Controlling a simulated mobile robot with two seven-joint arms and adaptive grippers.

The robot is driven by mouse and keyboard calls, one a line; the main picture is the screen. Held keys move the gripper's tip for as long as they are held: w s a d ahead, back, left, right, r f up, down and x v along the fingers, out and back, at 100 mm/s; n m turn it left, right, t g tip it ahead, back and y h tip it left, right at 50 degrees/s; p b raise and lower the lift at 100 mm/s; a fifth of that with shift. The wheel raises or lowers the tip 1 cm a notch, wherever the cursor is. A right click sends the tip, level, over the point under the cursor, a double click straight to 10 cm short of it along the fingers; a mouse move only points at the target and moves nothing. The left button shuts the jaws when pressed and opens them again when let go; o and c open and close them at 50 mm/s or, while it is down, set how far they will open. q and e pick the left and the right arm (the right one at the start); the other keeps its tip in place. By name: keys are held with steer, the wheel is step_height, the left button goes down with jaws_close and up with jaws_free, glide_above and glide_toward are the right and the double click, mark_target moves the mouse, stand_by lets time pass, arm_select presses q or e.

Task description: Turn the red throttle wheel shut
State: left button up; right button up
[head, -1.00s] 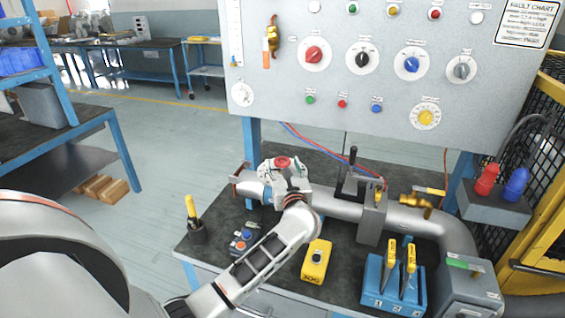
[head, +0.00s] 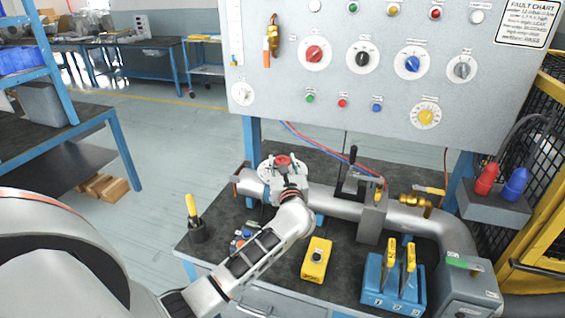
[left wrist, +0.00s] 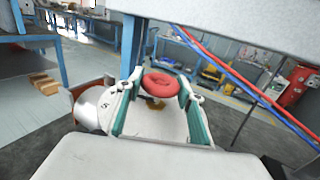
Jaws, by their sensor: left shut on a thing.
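The red throttle wheel (head: 283,160) sits above a round white dial plate on the left part of the grey pipe. It also shows in the left wrist view (left wrist: 161,85), with a brass-coloured part below it. My left gripper (head: 284,170) is at the wheel, its arm reaching in from the lower left. In the left wrist view its two green-padded fingers (left wrist: 160,92) stand on either side of the wheel and are shut on it. The wheel's near side is partly hidden by the gripper in the head view. My right gripper is not in view.
The grey pipe (head: 335,205) runs right across the bench, with a black lever and brass valve (head: 415,203). A yellow box (head: 316,260), a blue tool holder (head: 380,288) and a dark cup (head: 197,231) stand in front. The control panel (head: 290,105) rises behind.

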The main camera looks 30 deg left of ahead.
arm_select(q)
steer(key=shift+a+m+t+h+p, duration=0.1)
steer(key=shift+m+t+h+p, duration=0.3)
steer(key=shift+m+t+h, duration=0.65)
steer(key=m+t+h, duration=0.1)
steer(key=m+h, duration=0.1)
steer(key=h, duration=0.2)
steer(key=shift+m+p, duration=0.25)
steer(key=shift+p, duration=0.1)
steer(key=m+t+h, duration=0.1)
steer(key=h, duration=0.1)
steer(key=shift+m+h, duration=0.3)
steer(key=shift+h, duration=0.05)
steer(key=m+h, duration=0.1)
steer(key=h, duration=0.1)
steer(key=shift+f+m+h+b, duration=0.15)
steer(key=shift+m+h+b, duration=0.25)
steer(key=m+h+b, duration=0.2)
steer(key=h, duration=0.1)
steer(key=shift+m+g+h+b, duration=0.25)
steer(key=shift+m+h+b, duration=0.25)
steer(key=shift+h, duration=0.3)
steer(key=shift+m+h+b, duration=0.35)
steer(key=shift+m+h, duration=0.05)
steer(key=shift+h, duration=0.2)
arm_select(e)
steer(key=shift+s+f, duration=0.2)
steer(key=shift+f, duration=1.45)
